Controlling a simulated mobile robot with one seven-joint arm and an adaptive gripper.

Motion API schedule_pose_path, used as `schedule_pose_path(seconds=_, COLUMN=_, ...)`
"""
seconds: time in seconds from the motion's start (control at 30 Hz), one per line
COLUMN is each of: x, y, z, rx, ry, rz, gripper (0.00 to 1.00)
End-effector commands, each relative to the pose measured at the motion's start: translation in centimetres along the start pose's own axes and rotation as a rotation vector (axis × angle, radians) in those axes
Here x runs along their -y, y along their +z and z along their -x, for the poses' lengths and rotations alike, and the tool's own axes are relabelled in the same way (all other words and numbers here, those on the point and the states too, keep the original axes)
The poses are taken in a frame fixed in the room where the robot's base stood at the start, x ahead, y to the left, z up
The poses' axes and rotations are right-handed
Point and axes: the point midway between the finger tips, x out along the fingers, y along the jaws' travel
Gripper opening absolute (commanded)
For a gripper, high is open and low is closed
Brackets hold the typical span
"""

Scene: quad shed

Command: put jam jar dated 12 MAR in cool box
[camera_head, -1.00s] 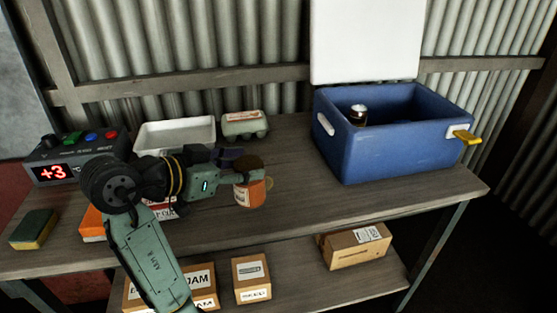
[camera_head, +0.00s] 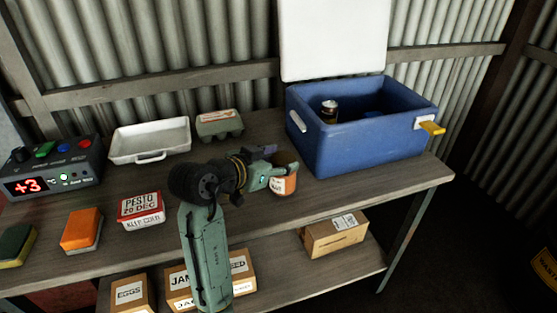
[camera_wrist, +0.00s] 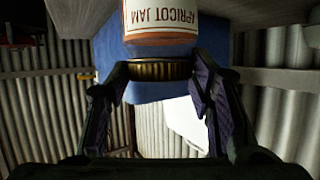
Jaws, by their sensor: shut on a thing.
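My gripper (camera_head: 274,165) is shut on a jam jar (camera_head: 284,183) with orange contents and a white label, held in front of the cool box. In the wrist view the jar (camera_wrist: 160,22) appears upside down with its dark lid (camera_wrist: 160,70) between the fingers, and its label reads APRICOT JAM. I cannot read a date on it. The blue cool box (camera_head: 365,145) stands open on the bench to the right of my gripper, its white lid (camera_head: 335,38) raised. A dark jar with a light lid (camera_head: 329,112) stands inside. The right part of its inside is partly hidden.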

Motion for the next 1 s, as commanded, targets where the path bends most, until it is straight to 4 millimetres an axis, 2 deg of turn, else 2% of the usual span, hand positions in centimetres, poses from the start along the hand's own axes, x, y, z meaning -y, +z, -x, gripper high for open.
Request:
schedule_pose_path(seconds=0.47, x=-0.06, y=0.86, z=-0.34, rx=-0.004, ry=-0.001, rz=-0.003, gripper=0.00)
schedule_pose_path(seconds=0.5, x=-0.06, y=0.91, z=-0.36, rx=-0.002, ry=0.000, rz=-0.002, gripper=0.50)
schedule_pose_path(seconds=0.77, x=-0.05, y=0.86, z=-0.34, rx=-0.001, ry=0.000, rz=-0.001, gripper=0.67)
schedule_pose_path(seconds=1.0, x=-0.05, y=0.85, z=-0.33, rx=-0.001, ry=0.000, rz=-0.002, gripper=0.68)
